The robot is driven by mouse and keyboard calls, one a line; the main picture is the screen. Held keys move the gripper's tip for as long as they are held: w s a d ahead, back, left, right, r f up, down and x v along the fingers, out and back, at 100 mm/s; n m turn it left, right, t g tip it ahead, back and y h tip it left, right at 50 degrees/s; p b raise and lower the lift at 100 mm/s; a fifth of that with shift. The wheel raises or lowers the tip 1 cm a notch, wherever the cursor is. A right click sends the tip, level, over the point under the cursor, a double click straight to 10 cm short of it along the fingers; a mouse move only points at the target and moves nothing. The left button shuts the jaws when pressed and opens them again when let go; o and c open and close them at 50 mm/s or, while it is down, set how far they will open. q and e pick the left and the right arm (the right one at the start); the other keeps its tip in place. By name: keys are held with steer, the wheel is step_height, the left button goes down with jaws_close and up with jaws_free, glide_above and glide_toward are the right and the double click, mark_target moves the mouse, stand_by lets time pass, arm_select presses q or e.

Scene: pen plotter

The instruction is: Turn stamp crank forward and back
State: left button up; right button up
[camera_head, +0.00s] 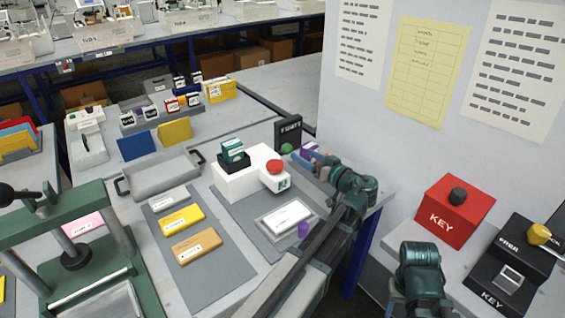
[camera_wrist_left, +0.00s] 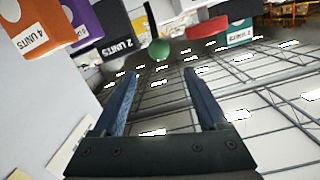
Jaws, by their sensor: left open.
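A white machine (camera_head: 250,178) with a red top button (camera_head: 274,167) and a teal box in a black holder stands on the grey mat. A round green knob (camera_head: 287,148) shows behind it, near a black box; this looks like the crank's knob. In the left wrist view the green knob (camera_wrist_left: 159,48) hangs on a thin dark stem beyond my fingertips. My left gripper (camera_head: 303,160) is open and empty, close to the knob and not around it. My right arm shows at the lower right; its fingers cannot be made out.
A black units box (camera_head: 288,131) and a purple box (camera_head: 310,150) stand close to my left gripper, by the upright panel. A white card (camera_head: 285,216) lies on the mat. A green press (camera_head: 90,250) stands at the left. A red KEY box (camera_head: 452,212) is at the right.

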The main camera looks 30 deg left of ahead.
arm_select(q)
steer(key=f+b, duration=0.1)
steer(key=f+y+b, duration=0.1)
steer(key=b, duration=0.1)
steer(key=shift+s+d+f, duration=0.2)
steer(key=shift+d+f, duration=0.1)
steer(key=shift+d, duration=0.1)
arm_select(e)
step_height(320, 180, down, 5)
steer(key=shift+f, duration=0.1)
arm_select(q)
steer(key=x, duration=1.3)
steer(key=shift+w+a+r, duration=0.2)
steer(key=shift+a+r, duration=0.05)
steer(key=shift+a, duration=0.1)
steer(key=shift+c, duration=0.3)
jaws_close()
arm_select(e)
steer(key=shift+r, duration=0.2)
